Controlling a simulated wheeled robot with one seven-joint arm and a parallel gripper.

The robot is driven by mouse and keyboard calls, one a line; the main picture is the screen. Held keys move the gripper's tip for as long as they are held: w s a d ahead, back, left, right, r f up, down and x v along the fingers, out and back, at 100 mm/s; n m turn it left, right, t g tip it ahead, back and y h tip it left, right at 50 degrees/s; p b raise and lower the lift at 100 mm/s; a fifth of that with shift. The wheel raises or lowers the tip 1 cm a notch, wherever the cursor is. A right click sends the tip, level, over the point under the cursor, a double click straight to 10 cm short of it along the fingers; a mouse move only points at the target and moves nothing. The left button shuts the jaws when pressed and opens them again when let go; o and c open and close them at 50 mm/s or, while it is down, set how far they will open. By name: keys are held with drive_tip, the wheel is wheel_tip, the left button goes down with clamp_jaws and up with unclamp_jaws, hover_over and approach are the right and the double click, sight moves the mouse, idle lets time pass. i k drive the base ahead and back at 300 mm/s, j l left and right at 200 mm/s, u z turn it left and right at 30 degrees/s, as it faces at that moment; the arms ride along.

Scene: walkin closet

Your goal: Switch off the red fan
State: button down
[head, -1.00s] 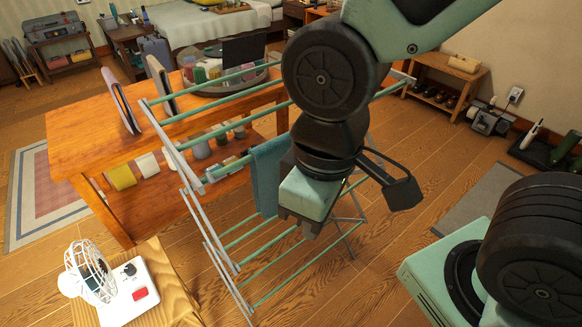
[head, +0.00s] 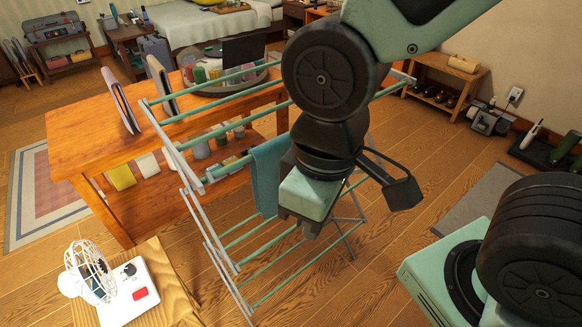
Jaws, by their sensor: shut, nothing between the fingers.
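A small white fan (head: 90,271) with a round wire cage stands at the lower left on a wooden surface. Its white base (head: 128,290) carries a black knob (head: 130,269) and a red rocker switch or button (head: 140,293). No fan with a red body shows. My gripper (head: 300,226) points down near the middle of the picture, in front of the drying rack and well to the right of the fan. It is shut and empty; its fingertips show only small.
A drying rack (head: 222,262) with a teal cloth (head: 268,178) stands between my gripper and the fan. An orange-brown wooden table (head: 80,125) is behind it. A low shoe shelf (head: 440,85) stands at the back right. Open wooden floor lies at the front centre.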

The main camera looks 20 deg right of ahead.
sight(143, 293)
drive_tip(key=u, duration=1.25)
